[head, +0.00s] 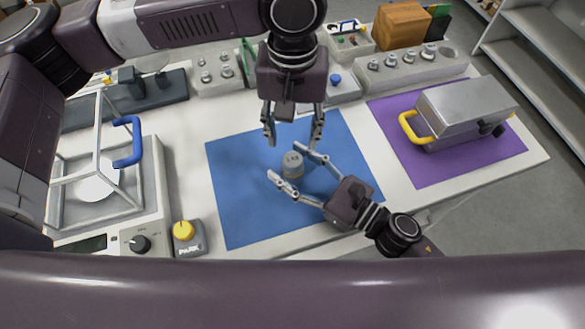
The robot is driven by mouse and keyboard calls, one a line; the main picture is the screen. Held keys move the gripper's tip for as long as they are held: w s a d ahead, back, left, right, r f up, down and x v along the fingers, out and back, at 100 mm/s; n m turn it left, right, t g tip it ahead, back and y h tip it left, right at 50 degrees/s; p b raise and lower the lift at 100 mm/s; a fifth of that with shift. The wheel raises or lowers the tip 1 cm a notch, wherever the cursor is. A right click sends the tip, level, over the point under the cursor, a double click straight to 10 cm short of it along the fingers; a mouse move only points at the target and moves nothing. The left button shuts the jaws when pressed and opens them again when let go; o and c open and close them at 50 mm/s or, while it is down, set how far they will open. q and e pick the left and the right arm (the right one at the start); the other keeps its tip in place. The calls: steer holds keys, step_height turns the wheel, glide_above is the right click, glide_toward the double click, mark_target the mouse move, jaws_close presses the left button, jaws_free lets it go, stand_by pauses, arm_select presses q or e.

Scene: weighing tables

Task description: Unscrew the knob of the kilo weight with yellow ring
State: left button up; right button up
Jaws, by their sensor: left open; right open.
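The kilo weight (291,165), a small grey cylinder with a yellowish ring low on its side, stands on the blue mat (235,215). Its knob is hard to make out at this size. My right gripper (284,162) comes in from the lower right, open, with one finger on each side of the weight; I cannot tell whether they touch it. My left gripper (293,141) points down from the top, open and empty, above and just behind the weight.
A balance with a blue-handled frame (127,140) and a yellow-knobbed box (185,236) stand at left. A metal case with yellow handle (465,108) sits on a purple mat (440,177) at right. Weight blocks (408,70) line the back. The blue mat's front left is clear.

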steer(key=shift+c, duration=0.6)
jaws_close()
